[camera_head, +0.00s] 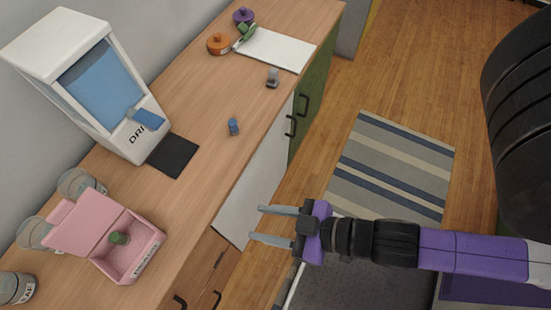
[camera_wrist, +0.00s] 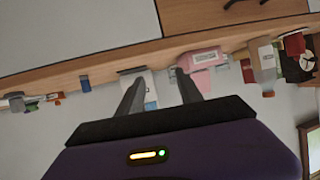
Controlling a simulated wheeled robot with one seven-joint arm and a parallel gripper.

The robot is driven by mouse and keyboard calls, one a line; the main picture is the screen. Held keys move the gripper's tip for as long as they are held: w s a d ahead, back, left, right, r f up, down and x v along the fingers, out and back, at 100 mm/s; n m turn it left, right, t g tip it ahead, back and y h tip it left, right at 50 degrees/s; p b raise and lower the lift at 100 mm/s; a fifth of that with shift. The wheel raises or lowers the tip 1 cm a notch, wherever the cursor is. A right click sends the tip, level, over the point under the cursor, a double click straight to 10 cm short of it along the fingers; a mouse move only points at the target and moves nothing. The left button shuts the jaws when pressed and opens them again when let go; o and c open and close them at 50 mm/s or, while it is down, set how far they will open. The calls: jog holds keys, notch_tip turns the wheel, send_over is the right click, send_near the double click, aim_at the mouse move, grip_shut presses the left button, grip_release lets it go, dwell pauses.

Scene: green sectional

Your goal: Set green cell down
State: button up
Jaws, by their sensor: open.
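A small dark-green cylinder, the green cell (camera_head: 119,238), stands inside the open pink box (camera_head: 144,248) on the wooden counter. The box has a raised lid and a label on its front. My gripper (camera_head: 257,222) is open and empty, out past the counter's front edge and to the right of the box. In the wrist view, the two fingers of my gripper (camera_wrist: 158,82) are spread apart, with the pink box (camera_wrist: 203,60) beyond them. The green cell cannot be made out in the wrist view.
A blue cylinder (camera_head: 233,127) and a grey item (camera_head: 272,78) stand on the counter (camera_head: 205,155). A white drink dispenser (camera_head: 120,135) with a dark mat (camera_head: 173,156) stands behind. Glass jars (camera_head: 75,184) are beside the pink box. The counter's middle is mostly clear.

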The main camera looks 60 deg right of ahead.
jog(key=s+d+r+m+t+h, duration=0.1)
jog(key=s+d+r, duration=0.3)
jog(key=r, duration=0.4)
jog(key=shift+s+d+m+t+h, duration=0.3)
jog(key=shift+s+d+t+h, duration=0.1)
jog(key=shift+d+t+h, duration=0.25)
jog(key=shift+f, duration=0.1)
dwell(0.4)
